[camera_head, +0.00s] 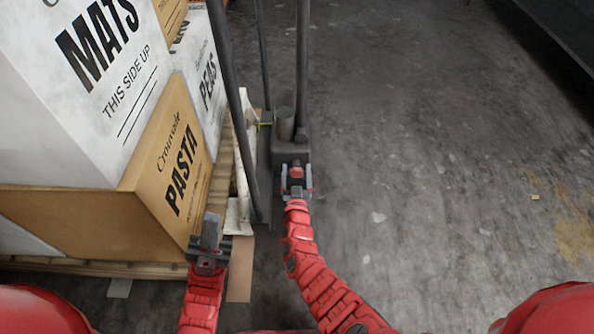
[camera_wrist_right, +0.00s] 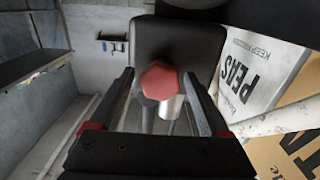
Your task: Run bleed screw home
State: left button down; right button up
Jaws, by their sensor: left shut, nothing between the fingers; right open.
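The bleed screw has a red lobed knob (camera_wrist_right: 158,80) in front of a dark pump block (camera_wrist_right: 190,45) in the right wrist view; in the head view the red knob (camera_head: 297,171) shows at the block's (camera_head: 288,151) near side. My right gripper (camera_head: 297,178) is open, with a finger on each side of the knob. In the wrist view gaps show between the knob and both fingers. The screw's shaft and seat are mostly hidden behind the knob. My left gripper (camera_head: 212,228) is shut and empty, low beside the pasta box.
A brown pasta box (camera_head: 172,165) and a white mats box (camera_head: 80,80) stand on a wooden pallet (camera_head: 223,170) at the left. Dark upright bars (camera_head: 303,70) rise from the pump block.

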grip_shut()
jog(key=shift+d+f+m+p, duration=0.1)
jog(key=shift+d+m+p, duration=0.2)
jog(key=shift+m+p, duration=0.15)
jog(key=shift+m, duration=0.25)
jog(key=shift+a+f+m, duration=0.1)
jog(key=shift+m, duration=0.7)
jog(key=shift+a+m+b, duration=0.1)
jog(key=shift+m+b, duration=0.2)
jog(key=shift+m, duration=0.1)
grip_release()
jog(key=shift+r, duration=0.2)
